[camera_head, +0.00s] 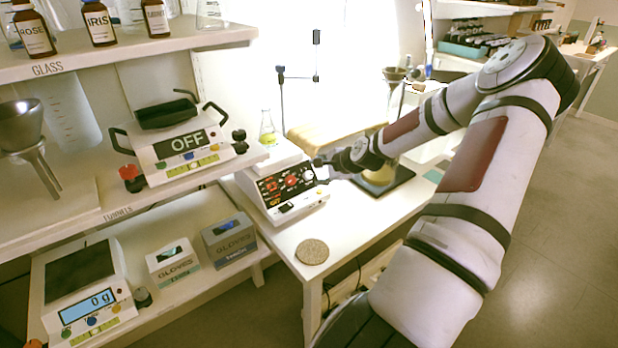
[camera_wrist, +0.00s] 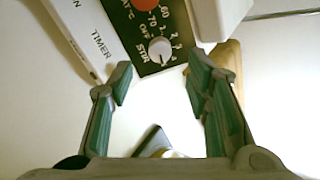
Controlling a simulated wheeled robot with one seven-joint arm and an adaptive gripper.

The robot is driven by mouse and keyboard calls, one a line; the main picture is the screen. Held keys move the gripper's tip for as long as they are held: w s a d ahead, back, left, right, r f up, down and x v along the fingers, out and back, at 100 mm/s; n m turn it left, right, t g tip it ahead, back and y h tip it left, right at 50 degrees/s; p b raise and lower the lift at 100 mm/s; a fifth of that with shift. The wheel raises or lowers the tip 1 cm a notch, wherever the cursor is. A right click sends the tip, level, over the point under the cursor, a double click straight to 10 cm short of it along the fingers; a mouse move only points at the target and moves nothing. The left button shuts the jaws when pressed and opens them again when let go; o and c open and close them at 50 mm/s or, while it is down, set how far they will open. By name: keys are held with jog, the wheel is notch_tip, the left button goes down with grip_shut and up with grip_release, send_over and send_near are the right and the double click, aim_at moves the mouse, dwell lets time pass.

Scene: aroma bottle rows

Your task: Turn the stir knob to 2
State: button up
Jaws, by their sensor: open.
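The stir knob (camera_wrist: 159,49) is a small pale round dial on a dark green panel in the wrist view, with STIR, OFF and small numbers around it. I cannot tell for sure which mark it points to. The panel belongs to a white stirrer device (camera_head: 282,186) on the white table in the head view. My gripper (camera_wrist: 158,82) is open and empty. Its green-padded fingertips sit either side of the knob's line, short of the knob and apart from it. In the head view my gripper (camera_head: 320,166) is close to the panel's right end, its fingers small and unclear.
A flask (camera_head: 267,128) with yellow liquid stands on the device. A round cork mat (camera_head: 312,252) lies in front of it. A dark stand base (camera_head: 395,182) is to the right. A shelf with a hotplate reading OFF (camera_head: 185,145) is on the left.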

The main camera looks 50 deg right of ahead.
aim_at(310, 175)
jog(key=b+x, duration=0.1)
jog(key=x, duration=0.5)
jog(key=shift+w+f, duration=0.15)
grip_shut()
